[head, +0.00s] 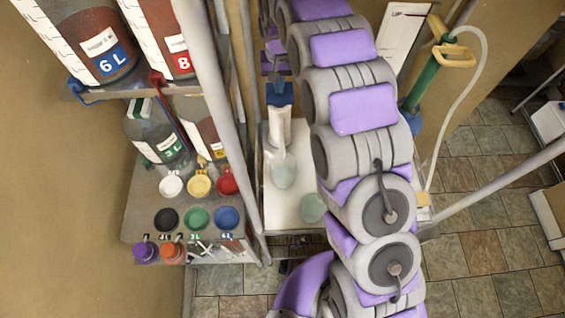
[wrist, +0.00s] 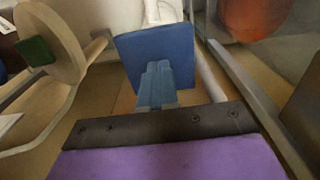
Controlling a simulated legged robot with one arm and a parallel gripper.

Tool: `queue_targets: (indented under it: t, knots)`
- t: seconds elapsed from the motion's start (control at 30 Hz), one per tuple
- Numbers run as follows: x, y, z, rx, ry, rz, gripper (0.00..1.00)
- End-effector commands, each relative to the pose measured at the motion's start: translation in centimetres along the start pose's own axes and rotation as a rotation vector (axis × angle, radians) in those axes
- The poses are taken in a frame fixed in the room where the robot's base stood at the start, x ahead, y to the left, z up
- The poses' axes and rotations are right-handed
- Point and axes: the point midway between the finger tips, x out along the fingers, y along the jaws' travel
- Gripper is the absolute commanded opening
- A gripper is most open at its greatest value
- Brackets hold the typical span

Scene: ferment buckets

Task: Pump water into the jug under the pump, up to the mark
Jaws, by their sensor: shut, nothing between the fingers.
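The pump (head: 280,128) is a white body with a blue square top (head: 279,95), standing on a pale board behind my arm in the head view. Its blue top also fills the middle of the wrist view (wrist: 132,48). A small clear, pale jug (head: 284,172) stands just below the pump's white spout. Its water level and mark are too small to make out. My gripper (wrist: 157,72) has its blue-grey fingers together and empty, with the tips over the blue top in the wrist view. I cannot tell whether they touch it.
A shelf of labelled buckets (head: 108,65) stands at the left, with coloured caps (head: 198,218) below. A pale green disc (head: 312,208) lies near the jug. A green hand pump with a yellow handle (head: 424,82) and hose stands right of my arm. Tiled floor is open at right.

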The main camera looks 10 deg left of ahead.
Motion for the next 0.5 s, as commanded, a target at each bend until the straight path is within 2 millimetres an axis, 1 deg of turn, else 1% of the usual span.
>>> queue_targets:
  t: [0.5]
  knots:
    - [2.0, 0.0, 0.1, 0.000, -0.003, 0.000, 0.00]
